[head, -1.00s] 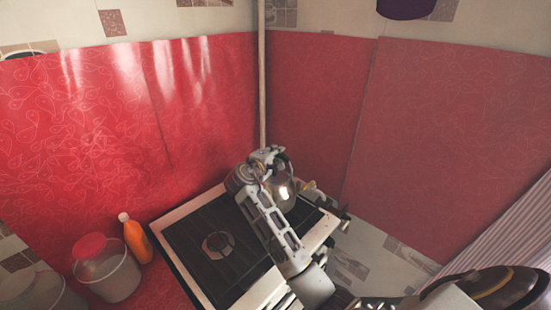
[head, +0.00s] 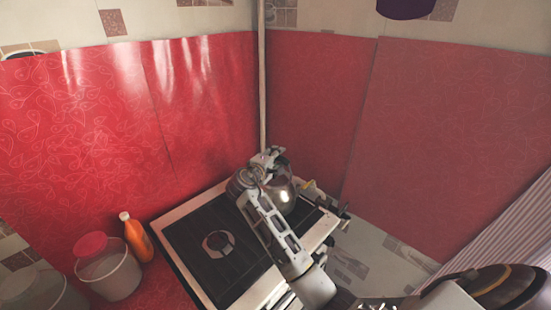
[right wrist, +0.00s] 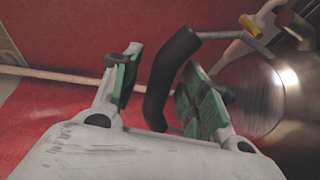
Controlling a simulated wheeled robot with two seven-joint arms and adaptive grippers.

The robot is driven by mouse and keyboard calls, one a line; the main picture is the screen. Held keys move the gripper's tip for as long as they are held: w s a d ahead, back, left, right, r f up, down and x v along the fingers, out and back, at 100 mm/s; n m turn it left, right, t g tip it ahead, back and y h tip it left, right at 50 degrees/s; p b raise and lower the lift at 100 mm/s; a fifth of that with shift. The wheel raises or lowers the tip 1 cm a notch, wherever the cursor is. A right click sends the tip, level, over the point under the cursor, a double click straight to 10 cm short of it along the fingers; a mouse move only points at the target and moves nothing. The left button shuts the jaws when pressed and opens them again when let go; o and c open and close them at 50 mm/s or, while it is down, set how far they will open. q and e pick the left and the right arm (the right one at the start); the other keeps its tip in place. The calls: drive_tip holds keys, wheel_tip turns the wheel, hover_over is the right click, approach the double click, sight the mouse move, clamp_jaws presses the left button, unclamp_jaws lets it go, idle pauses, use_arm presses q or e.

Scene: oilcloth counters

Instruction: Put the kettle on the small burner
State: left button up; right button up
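The kettle (head: 283,188) is a rounded, shiny metal body at the back right of the stove, partly hidden behind my right arm. Its metal side shows at the right of the right wrist view (right wrist: 258,92), with its curved black handle (right wrist: 170,75) in the middle. My right gripper (right wrist: 162,60) has its green-padded fingers apart, one on each side of the handle. A gap shows between the handle and the left pad; the right pad is close to it, and contact is unclear. A round burner (head: 218,243) shows on the dark stove top. My left gripper is not in view.
The white-edged stove (head: 188,208) stands in the corner. An orange bottle (head: 138,240) and a white bucket with a red lid (head: 110,276) stand to its left. A pale pipe (head: 262,90) runs up the corner between red-covered walls. My arm hides other stove parts.

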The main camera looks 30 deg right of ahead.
drive_tip(key=shift+r, duration=0.1)
drive_tip(key=b+v, duration=0.2)
drive_tip(key=v, duration=1)
drive_tip(key=shift+a, duration=0.1)
idle(0.8)
